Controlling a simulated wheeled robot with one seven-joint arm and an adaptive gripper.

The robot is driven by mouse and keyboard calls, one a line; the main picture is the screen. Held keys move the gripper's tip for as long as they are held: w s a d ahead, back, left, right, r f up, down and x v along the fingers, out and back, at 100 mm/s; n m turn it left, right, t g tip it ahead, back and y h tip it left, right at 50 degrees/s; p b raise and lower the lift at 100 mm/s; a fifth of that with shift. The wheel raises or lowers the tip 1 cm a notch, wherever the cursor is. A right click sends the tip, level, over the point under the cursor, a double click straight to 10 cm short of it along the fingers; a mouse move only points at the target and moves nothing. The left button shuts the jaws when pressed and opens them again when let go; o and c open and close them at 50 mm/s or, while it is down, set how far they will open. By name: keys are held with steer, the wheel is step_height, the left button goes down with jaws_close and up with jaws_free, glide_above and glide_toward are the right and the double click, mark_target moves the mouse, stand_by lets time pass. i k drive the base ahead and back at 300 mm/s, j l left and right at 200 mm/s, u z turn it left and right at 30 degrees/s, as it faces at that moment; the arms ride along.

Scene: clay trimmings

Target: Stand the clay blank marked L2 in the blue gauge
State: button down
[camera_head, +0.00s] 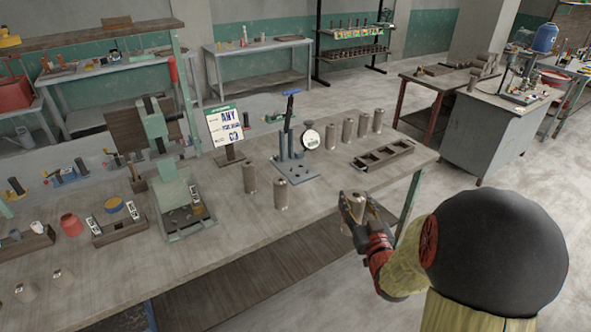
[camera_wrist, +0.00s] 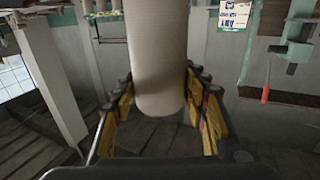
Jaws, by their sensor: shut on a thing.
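My gripper (camera_head: 359,208) is shut on a grey-tan clay blank (camera_head: 357,203), in the air beyond the front right edge of the bench. In the wrist view the blank (camera_wrist: 157,60) is a smooth, rounded-end cylinder between the yellow-and-black fingers (camera_wrist: 158,115). No mark can be read on it, so I cannot tell whether it is L2. The blue gauge (camera_head: 296,169) stands on the bench to the left of and beyond my gripper, with a blue base, upright blue posts and a round dial. No blank is visible standing in it.
Two blanks (camera_head: 250,178) (camera_head: 281,193) stand left of and in front of the gauge. A dark compartmented tray (camera_head: 397,147) lies at right. A sign reading ANY (camera_head: 225,125) and a green press (camera_head: 160,140) stand left.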

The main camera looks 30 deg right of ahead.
mark_target(299, 171)
steer(key=i, duration=1.35)
